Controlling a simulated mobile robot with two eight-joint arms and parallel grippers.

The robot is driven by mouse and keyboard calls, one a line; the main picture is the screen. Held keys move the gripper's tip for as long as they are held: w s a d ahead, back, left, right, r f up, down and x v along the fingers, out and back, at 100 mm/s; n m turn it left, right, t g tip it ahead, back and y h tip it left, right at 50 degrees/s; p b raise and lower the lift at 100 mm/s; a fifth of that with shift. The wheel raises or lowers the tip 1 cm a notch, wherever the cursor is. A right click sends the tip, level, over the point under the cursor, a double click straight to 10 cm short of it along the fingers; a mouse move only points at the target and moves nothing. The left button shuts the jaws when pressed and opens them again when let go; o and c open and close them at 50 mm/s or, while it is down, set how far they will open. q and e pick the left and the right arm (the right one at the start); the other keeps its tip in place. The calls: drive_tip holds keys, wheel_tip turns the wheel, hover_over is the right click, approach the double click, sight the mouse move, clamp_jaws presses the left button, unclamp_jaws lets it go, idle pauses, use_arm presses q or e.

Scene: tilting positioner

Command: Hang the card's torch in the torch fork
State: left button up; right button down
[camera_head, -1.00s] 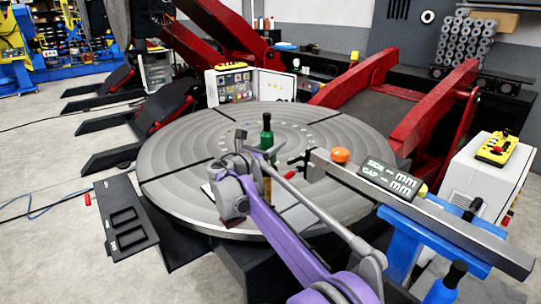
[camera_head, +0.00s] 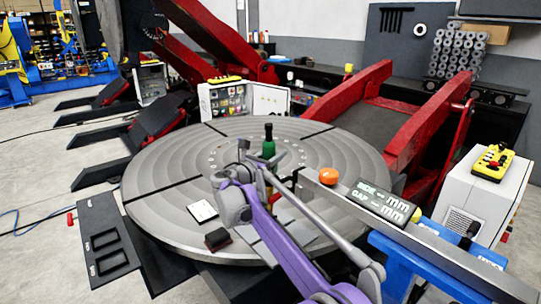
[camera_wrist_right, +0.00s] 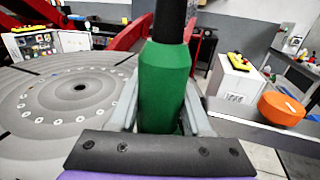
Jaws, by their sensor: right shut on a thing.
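A green torch (camera_head: 268,149) with a black top stands upright above the turntable in the head view. In the wrist view the green torch (camera_wrist_right: 165,85) fills the middle, its black neck running out of the top of the picture. My right gripper (camera_wrist_right: 163,118) is shut on it, one grey finger on each side. In the head view my right gripper (camera_head: 262,170) is over the turntable, and its purple arm hides part of the plate. A small white card (camera_head: 203,210) lies on the turntable's near left part. I cannot make out the torch fork. My left gripper is not in view.
The grey round turntable (camera_head: 160,170) is largely bare. A grey beam (camera_head: 440,262) with an orange knob (camera_head: 329,179) and a gap display (camera_head: 381,201) runs along its right on a blue stand (camera_head: 400,265). A dark red block (camera_head: 217,239) sits at its near edge.

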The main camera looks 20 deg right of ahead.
drive_tip(key=w+d+f, duration=0.1)
drive_tip(key=d, duration=0.2)
drive_tip(key=w+d+f, duration=0.1)
drive_tip(key=d, duration=0.1)
drive_tip(key=d+f, duration=0.1)
drive_tip(key=d, duration=0.2)
drive_tip(key=shift+w+d, duration=0.3)
drive_tip(key=shift+w, duration=0.1)
drive_tip(key=shift+w+f+b, duration=0.1)
drive_tip(key=shift+f+b, duration=0.25)
drive_tip(key=shift+f, duration=0.15)
idle(1.0)
drive_tip(key=shift+c, duration=1.7)
unclamp_jaws()
drive_tip(key=shift+o, duration=0.4)
drive_tip(key=shift+f, duration=0.15)
